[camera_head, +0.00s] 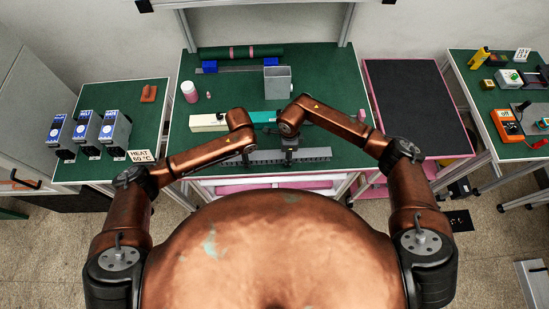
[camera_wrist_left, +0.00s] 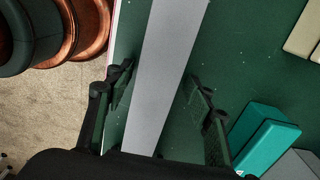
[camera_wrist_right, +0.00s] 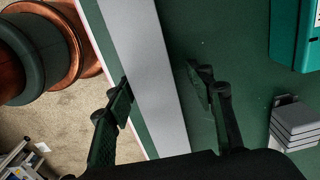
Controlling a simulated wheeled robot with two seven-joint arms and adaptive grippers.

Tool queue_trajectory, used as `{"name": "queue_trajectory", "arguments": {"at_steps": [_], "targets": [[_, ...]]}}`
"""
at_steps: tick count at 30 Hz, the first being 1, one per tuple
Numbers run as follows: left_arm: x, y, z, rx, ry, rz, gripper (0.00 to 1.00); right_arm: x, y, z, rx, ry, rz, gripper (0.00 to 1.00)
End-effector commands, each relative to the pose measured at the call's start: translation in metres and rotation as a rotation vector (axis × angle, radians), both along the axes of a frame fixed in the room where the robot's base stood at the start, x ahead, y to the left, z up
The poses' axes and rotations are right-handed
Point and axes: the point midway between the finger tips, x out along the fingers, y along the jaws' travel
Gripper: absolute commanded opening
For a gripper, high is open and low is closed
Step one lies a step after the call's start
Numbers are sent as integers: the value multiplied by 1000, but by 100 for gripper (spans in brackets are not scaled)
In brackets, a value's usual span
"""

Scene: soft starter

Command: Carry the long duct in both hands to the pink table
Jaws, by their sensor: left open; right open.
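The long duct (camera_head: 312,154) is a grey slotted strip lying along the front edge of the green-topped middle table (camera_head: 345,110). My left gripper (camera_head: 246,157) is open above its left half. In the left wrist view, the duct (camera_wrist_left: 165,75) runs between the spread fingers (camera_wrist_left: 160,85). My right gripper (camera_head: 289,158) is open over the duct, right of the left one. In the right wrist view, the duct (camera_wrist_right: 145,65) passes between its open fingers (camera_wrist_right: 165,90), closer to the left finger. Contact cannot be told. The pink table (camera_head: 453,148) stands to the right, pink-edged with a dark top.
The dark top of the pink table (camera_head: 415,100) is clear. A tool bench (camera_head: 500,80) stands further right.

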Motion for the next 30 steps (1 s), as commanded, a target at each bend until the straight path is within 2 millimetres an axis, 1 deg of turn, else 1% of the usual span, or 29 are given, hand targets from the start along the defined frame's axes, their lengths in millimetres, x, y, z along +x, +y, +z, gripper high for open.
{"name": "queue_trajectory", "arguments": {"at_steps": [6, 8, 10, 14, 18, 21, 25, 30], "targets": [[0, 0, 2, 1, -1, 0, 49, -1, -1, 0, -1, 0, -1, 49], [0, 0, 5, 0, -2, 1, 49, -1, -1, 0, -2, 0, -1, 49], [1, 1, 13, 1, -2, 1, 49, -1, -1, 0, -2, 0, -1, 49], [4, 1, 35, 1, -1, 0, 49, 1, -1, -1, -3, 1, -1, 49], [5, 0, 66, 0, 0, 0, 49, 1, -1, -1, -3, 1, -2, 49], [6, 0, 85, 0, 2, -1, 49, 1, -1, -1, -3, 1, -2, 49], [7, 1, 104, 1, 4, 1, 49, 1, -1, -1, -3, 1, -1, 49], [7, 1, 115, 1, 6, 1, 49, 1, -1, 0, -3, 1, -1, 49]]}}
